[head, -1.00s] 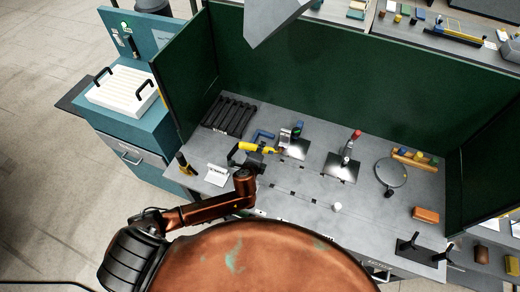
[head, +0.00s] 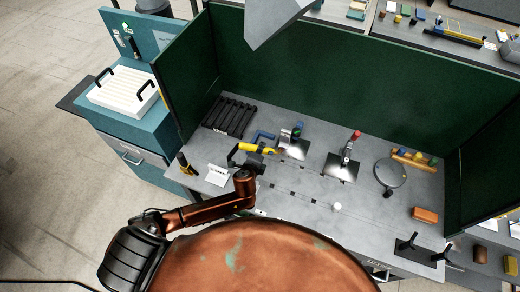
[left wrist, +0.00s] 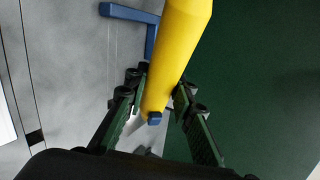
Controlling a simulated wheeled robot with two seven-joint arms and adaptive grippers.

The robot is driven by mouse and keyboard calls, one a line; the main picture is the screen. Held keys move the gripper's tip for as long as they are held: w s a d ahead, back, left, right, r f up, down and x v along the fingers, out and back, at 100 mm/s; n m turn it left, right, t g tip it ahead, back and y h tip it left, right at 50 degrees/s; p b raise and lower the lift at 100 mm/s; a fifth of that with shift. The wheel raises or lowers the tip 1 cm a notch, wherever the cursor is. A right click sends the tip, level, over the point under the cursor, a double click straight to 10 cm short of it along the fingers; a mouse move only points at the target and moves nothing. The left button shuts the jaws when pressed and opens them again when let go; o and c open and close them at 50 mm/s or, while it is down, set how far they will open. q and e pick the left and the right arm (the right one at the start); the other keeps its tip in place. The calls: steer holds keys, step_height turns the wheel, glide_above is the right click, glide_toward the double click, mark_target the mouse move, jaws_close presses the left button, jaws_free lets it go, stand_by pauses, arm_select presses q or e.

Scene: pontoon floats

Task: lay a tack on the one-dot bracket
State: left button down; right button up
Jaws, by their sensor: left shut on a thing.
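My left gripper (head: 247,155) is shut on a yellow torch-like tool (head: 258,149), held over the left part of the grey bench. In the left wrist view the tool (left wrist: 178,50) runs between the fingers (left wrist: 158,108), with a small blue part near its lower end. A second plate (head: 341,174) carries a red-topped clamp (head: 355,135). Dots on either bracket are too small to read. My right gripper is out of view.
A black slotted rack (head: 229,115), blue angle piece (head: 263,136) and white card (head: 216,175) lie around the left side. A round magnifier (head: 391,172) and orange block (head: 425,215) stand right. Green screens (head: 330,90) wall the back and sides. The front middle is fairly clear.

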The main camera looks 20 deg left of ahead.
arm_select(q)
steer(key=shift+r, duration=0.2)
steer(key=s+r+p, duration=0.3)
steer(key=p, duration=0.2)
steer(key=shift+s+r, duration=0.4)
stand_by(0.4)
